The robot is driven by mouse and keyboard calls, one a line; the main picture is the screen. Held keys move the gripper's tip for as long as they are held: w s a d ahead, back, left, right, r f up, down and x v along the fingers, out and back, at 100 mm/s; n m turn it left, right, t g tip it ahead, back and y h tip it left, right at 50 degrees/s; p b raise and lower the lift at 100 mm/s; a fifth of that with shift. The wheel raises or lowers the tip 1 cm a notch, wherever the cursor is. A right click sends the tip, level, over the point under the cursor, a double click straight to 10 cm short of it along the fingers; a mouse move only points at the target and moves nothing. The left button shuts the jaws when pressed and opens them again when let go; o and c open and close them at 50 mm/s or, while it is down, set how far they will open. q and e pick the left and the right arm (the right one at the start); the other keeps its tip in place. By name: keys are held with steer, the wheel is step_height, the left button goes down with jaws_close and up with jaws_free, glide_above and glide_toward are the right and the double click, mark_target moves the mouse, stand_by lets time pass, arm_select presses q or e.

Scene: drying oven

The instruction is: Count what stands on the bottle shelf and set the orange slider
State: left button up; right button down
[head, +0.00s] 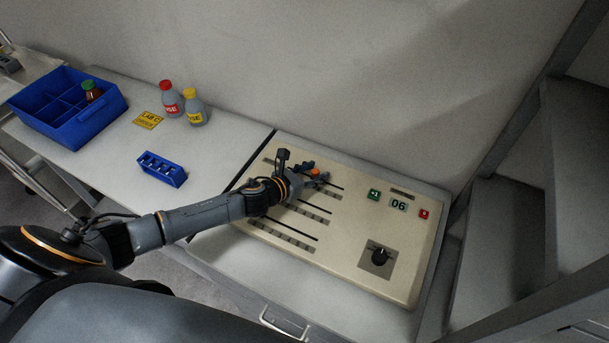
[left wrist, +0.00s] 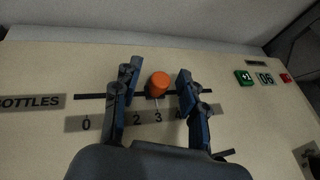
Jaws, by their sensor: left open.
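The orange slider knob (left wrist: 158,83) stands on the top slot of the beige panel (head: 345,250), above the mark 3 in the left wrist view. The slot's label reads BOTTLES (left wrist: 30,102). My left gripper (left wrist: 160,76) is open, with one blue-grey finger on each side of the knob. Gaps show between knob and fingers. In the head view the knob (head: 315,172) shows small between the fingers. No bottle shelf can be made out for certain. My right gripper is not in view.
The panel also has a green +1 button (head: 375,195), a display reading 06 (head: 398,205), a red button (head: 423,214) and a black dial (head: 380,256). Red-capped (head: 171,101) and yellow-capped (head: 194,108) bottles, a blue crate (head: 78,137) and a blue rack (head: 162,169) stand left.

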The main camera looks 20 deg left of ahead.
arm_select(q)
steer(key=v, duration=1.1)
steer(key=shift+s+a+r, duration=0.15)
steer(key=shift+s, duration=0.05)
steer(key=shift+s, duration=0.1)
